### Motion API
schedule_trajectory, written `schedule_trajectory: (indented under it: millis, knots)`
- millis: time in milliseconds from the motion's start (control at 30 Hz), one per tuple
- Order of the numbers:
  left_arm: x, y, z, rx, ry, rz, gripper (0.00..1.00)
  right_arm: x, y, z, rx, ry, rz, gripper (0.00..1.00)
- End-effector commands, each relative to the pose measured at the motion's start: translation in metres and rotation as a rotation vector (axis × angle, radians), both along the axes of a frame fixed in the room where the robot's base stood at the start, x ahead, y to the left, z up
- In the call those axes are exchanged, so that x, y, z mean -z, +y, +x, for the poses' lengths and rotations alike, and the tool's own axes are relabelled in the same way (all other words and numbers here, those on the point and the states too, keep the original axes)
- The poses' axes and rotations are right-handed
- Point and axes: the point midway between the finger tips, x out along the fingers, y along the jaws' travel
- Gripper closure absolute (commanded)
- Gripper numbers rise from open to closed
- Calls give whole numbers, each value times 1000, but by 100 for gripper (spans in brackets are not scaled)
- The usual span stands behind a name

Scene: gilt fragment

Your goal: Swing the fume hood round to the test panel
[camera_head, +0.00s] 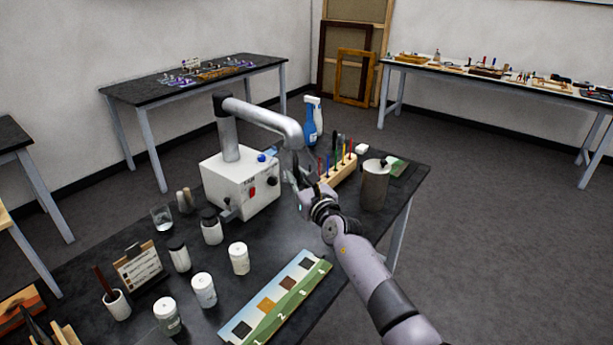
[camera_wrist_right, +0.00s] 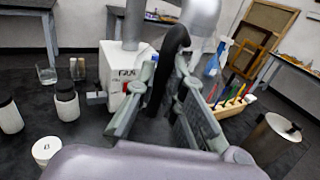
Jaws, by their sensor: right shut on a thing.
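The fume hood is a white box with a grey jointed extraction arm (camera_head: 262,117) that reaches right from its post; the arm's end also shows in the right wrist view (camera_wrist_right: 201,14). A black curved handle (camera_wrist_right: 163,72) hangs below that end. My right gripper (camera_head: 300,184) is at the end of the arm, with its fingers shut on the handle; they partly hide it. The test panel (camera_head: 281,299), a flat board with numbered colour squares, lies at the table's front edge, below and left of the gripper in the head view. My left gripper is not in view.
Beside the panel stand several white jars (camera_head: 239,258). A wooden rack of coloured tools (camera_head: 340,170), a metal canister (camera_head: 375,187) and a blue spray bottle (camera_head: 310,128) stand right of the white box (camera_head: 240,183). Between box and panel is some bare tabletop (camera_head: 285,237).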

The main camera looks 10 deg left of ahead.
Motion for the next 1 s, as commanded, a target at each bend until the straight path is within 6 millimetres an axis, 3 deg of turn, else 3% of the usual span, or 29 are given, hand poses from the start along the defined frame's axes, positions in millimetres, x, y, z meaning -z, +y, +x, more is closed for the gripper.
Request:
schedule_trajectory:
  millis: [33,400,433,700,1000]
  knots:
    - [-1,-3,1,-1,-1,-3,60,-10,5,0,-4,-14,8,100]
    - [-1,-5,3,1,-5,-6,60,-11,6,0,-2,-17,11,100]
    - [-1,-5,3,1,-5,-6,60,-11,5,0,-2,-17,11,88]
    - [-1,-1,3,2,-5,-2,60,-7,4,0,-1,-10,7,70]
    - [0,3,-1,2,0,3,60,-4,2,0,0,-6,4,69]
